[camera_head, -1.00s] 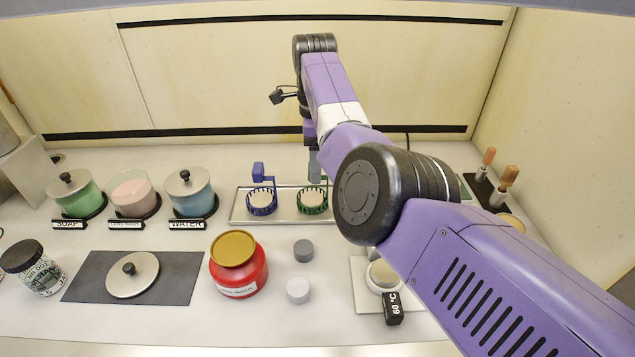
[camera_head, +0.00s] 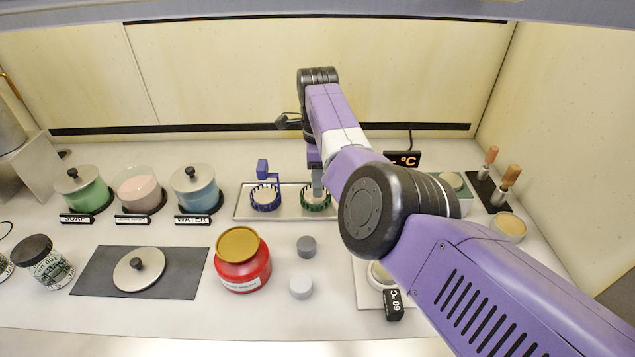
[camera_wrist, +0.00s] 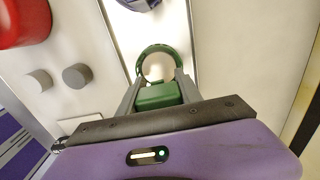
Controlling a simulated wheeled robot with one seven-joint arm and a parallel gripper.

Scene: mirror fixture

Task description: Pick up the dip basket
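Two small baskets stand on a metal tray (camera_head: 240,211), a blue one (camera_head: 265,200) with an upright blue handle and a green one (camera_head: 315,204). Both hold something pale. In the head view my gripper (camera_head: 318,185) points down at the green basket and hides its handle. In the wrist view the green basket's ring (camera_wrist: 144,58) lies beyond the fingertips, and its green handle block (camera_wrist: 158,97) sits between the two fingers (camera_wrist: 160,85). Whether both fingers press on the block I cannot tell. The blue basket (camera_wrist: 140,4) is partly in view at the top.
A red jar (camera_head: 241,272) and two small grey cylinders (camera_head: 306,246) are in front. A temperature display (camera_head: 404,160) stands right of the tray, partly behind my arm.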

